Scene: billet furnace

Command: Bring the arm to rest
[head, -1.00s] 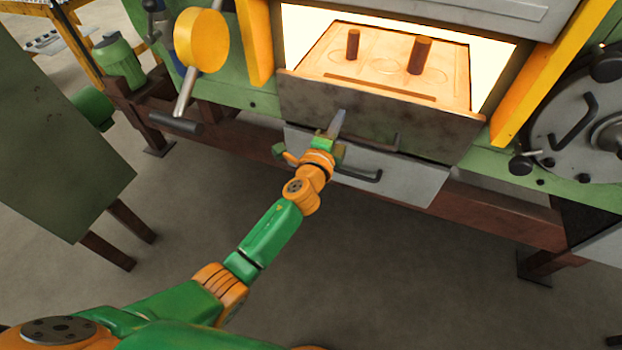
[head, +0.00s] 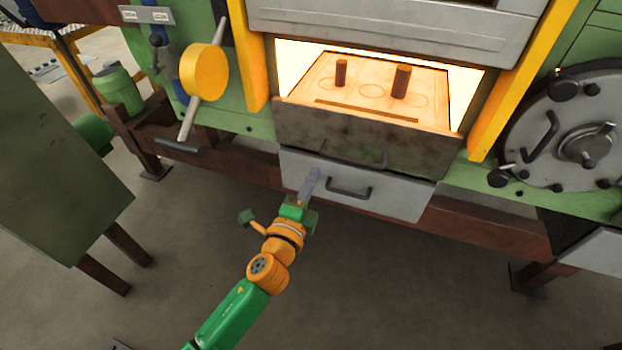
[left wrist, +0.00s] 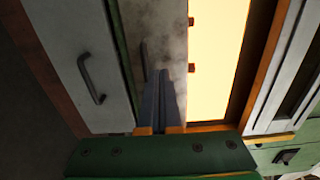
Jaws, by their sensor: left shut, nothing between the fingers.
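My left gripper (head: 309,184) is shut and empty. In the head view it is in front of the grey drawer front (head: 395,198), below the glowing furnace opening. In the left wrist view its closed fingers (left wrist: 161,103) point toward the furnace front. My left arm (head: 232,312) comes up from the bottom left, stretched toward the furnace. I cannot tell whether the fingertips touch the drawer front. My right gripper is not in view.
Two billets (head: 341,72) (head: 401,82) stand on the hearth plate (head: 437,98) inside the furnace. A dark door (head: 365,138) hangs below the opening. A yellow-knobbed lever (head: 204,72) and a green cabinet (head: 60,140) are at left. The floor (head: 400,290) in front is clear.

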